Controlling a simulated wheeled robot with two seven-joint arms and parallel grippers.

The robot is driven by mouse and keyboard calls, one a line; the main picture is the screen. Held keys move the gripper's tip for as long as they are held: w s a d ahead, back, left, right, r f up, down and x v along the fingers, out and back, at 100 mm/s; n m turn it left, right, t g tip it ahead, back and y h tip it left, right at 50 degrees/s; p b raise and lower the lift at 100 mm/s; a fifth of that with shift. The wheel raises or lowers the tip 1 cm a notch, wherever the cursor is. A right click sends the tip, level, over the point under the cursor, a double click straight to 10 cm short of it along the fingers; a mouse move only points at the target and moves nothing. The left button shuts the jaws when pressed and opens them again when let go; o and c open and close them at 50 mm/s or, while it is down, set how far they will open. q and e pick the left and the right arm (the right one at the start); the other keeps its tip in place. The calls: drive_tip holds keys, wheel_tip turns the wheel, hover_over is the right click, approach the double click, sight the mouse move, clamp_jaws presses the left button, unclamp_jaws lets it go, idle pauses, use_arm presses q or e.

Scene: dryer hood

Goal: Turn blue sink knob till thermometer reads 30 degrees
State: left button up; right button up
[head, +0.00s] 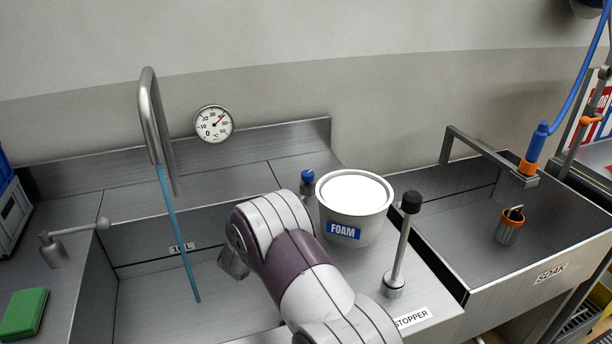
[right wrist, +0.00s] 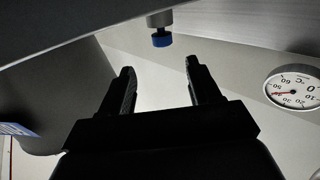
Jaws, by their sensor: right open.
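The blue sink knob (head: 307,176) sits on a short metal stem at the back of the left sink, left of the foam tub. My right gripper (right wrist: 160,68) is open and empty. The blue knob (right wrist: 161,39) shows beyond its fingertips, roughly centred between them and apart from them. In the head view my right arm hides the fingers. My left gripper is not in view.
A tall faucet (head: 151,115) pours a blue stream (head: 178,230) into the left sink. The white foam tub (head: 355,225) stands close right of the knob. A black-topped stopper lever (head: 402,245) stands at front right. A green sponge (head: 24,312) lies at left.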

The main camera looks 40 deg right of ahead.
sight(305, 178)
drive_tip(key=x, duration=1.3)
drive_tip(key=shift+w+a+r, duration=0.1)
drive_tip(key=shift+w+r, duration=0.05)
drive_tip(key=shift+r, duration=0.05)
drive_tip(key=shift+m, duration=0.3)
drive_tip(key=c, duration=1)
